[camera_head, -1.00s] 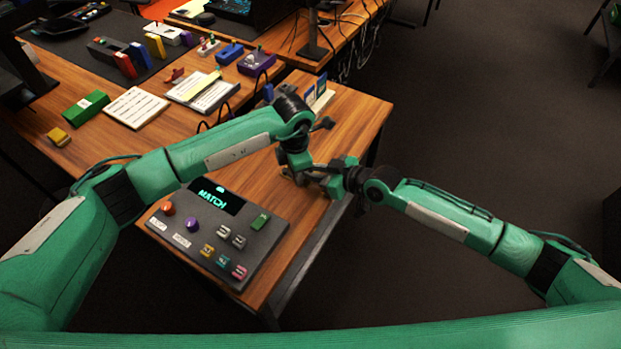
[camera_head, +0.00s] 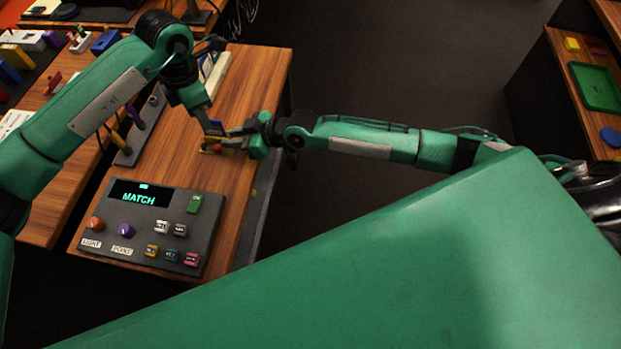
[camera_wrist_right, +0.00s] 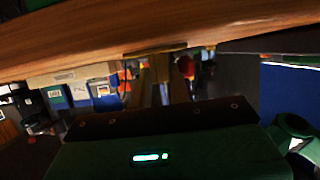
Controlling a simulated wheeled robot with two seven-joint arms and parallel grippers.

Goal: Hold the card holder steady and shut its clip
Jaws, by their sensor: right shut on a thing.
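The card holder (camera_head: 214,149) is a small yellow piece with a red part, near the right edge of the wooden table. A blue piece (camera_head: 214,128) stands right behind it, and I cannot tell whether it belongs to it. My right gripper (camera_head: 232,140) comes in from the right, low over the table, and is shut on the holder; its fingers cover part of it. My left gripper (camera_head: 210,122) reaches down from above at the holder; its fingertips are too small and overlapped to read. The clip's position is unclear.
A grey panel (camera_head: 150,225) with a lit MATCH screen and several knobs and buttons lies nearer me. A dark stand (camera_head: 141,130) with upright tools is left of the grippers. A white rack (camera_head: 214,75) stands behind. Floor is open right of the table.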

